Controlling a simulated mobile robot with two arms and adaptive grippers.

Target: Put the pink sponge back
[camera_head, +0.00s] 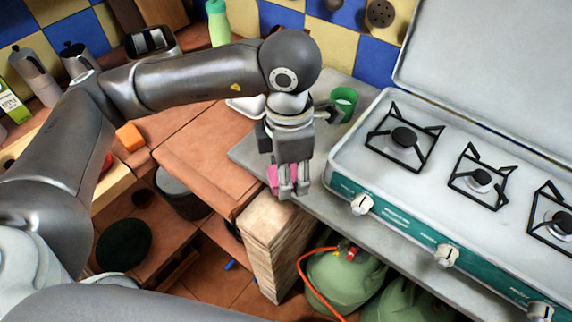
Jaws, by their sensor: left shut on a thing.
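The pink sponge (273,178) is in my left gripper (289,188), which points down and is shut on it. Only pink patches beside and between the fingers show; the fingers hide the rest. The gripper is over the grey counter's left end, close to the stove's front left corner. I cannot tell whether the sponge touches the surface beneath it. My right gripper is not in view.
A gas stove (345,165) with raised lid stands to the right. A green cup (344,101) and a white dish (245,106) are behind the gripper. An orange block (130,137) lies left. Green gas cylinders (345,272) stand below. The brick counter (208,150) has clear room.

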